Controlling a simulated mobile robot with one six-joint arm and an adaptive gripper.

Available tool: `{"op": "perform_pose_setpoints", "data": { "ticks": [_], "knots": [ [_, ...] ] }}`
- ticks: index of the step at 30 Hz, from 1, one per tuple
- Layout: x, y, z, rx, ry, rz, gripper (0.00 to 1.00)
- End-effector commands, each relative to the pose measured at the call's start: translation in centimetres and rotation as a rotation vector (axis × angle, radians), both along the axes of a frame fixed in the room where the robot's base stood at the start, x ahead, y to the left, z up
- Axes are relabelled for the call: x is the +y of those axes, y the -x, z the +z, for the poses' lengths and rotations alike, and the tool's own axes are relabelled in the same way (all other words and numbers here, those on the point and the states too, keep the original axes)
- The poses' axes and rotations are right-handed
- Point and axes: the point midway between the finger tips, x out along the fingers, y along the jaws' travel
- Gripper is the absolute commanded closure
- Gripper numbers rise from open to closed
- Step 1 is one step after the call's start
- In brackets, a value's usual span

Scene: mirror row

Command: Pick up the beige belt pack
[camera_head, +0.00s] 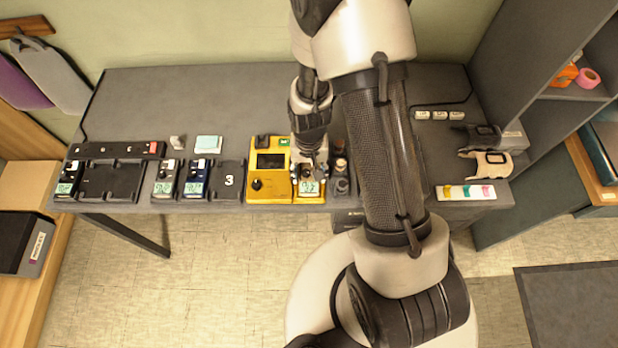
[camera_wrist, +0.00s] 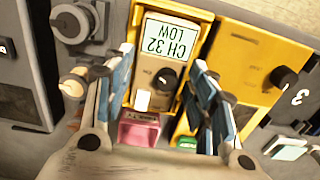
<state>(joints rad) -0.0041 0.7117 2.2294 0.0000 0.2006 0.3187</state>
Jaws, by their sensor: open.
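The beige belt pack (camera_wrist: 146,78) stands in a yellow cradle, its screen reading CH 32 LOW. In the head view its lit screen (camera_head: 311,187) shows near the table's front edge, with the rest mostly hidden by my gripper (camera_head: 309,162). In the wrist view my gripper (camera_wrist: 162,64) is open, with one blue-padded finger on each side of the pack. I cannot tell whether either finger touches it. A dark knob sits on the pack below the screen.
The yellow charger (camera_head: 263,187) is close beside the pack on the left. Other belt packs (camera_head: 167,180) and an empty bay marked 3 (camera_head: 229,180) lie further left. A colored strip (camera_head: 466,192) and beige device (camera_head: 488,163) are at right.

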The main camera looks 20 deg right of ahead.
Motion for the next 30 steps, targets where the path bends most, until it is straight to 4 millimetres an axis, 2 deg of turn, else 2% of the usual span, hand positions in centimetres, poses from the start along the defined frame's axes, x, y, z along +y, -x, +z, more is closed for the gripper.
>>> {"op": "perform_pose_setpoints", "data": {
  "ticks": [1,3,9,24,30],
  "knots": [
    [0.01,0.09,-1.03,0.003,0.000,0.000,0.48],
    [0.01,0.03,-1.50,0.000,0.000,0.000,0.48],
    [0.02,-0.01,-1.43,-0.001,0.000,0.000,0.48],
    [0.03,0.01,-1.42,0.000,0.000,0.001,0.81],
    [0.02,0.00,-1.40,0.000,0.000,0.000,0.82]
  ]
}}
